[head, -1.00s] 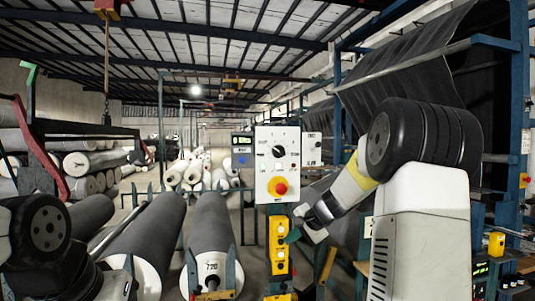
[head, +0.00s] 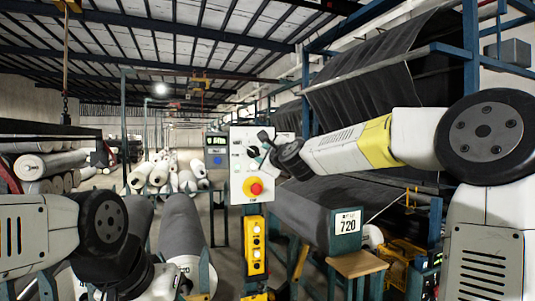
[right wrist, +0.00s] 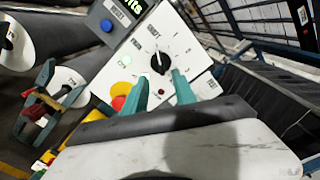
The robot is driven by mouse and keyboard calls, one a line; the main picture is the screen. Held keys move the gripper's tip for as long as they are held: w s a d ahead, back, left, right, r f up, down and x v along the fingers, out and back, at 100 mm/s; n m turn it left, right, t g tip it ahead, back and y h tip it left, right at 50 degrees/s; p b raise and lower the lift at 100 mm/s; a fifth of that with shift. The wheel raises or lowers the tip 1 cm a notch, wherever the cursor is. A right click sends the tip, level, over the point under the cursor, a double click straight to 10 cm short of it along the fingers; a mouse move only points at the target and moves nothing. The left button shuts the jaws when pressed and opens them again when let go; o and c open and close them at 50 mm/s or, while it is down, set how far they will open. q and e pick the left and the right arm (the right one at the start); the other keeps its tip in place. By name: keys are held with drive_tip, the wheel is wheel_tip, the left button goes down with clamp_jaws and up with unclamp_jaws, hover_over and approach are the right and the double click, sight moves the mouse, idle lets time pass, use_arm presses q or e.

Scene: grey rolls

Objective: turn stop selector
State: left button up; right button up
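The white control panel (head: 240,189) stands at the middle of the head view. Its black selector knob (right wrist: 160,62) shows in the right wrist view on a round marked dial, with its bar pointing nearly straight up in that picture. My right gripper (right wrist: 162,80) has two teal fingers spread apart, with nothing between them. Their tips point at the panel just short of the knob, one to each side; contact does not show. In the head view my right gripper (head: 264,149) covers the panel's upper right part. My left arm is at lower left; its fingers do not show.
A red stop button on a yellow base (head: 254,188) sits below the dial. A yellow button box (head: 255,246) hangs under the panel. A display box with a blue button (head: 217,160) is left of it. Grey rolls (head: 186,232) lie at left; a roll labelled 720 (head: 347,226) is at right.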

sight(254, 152)
drive_tip(key=shift+x, duration=3.85)
clamp_jaws()
drive_tip(key=shift+a, duration=0.1)
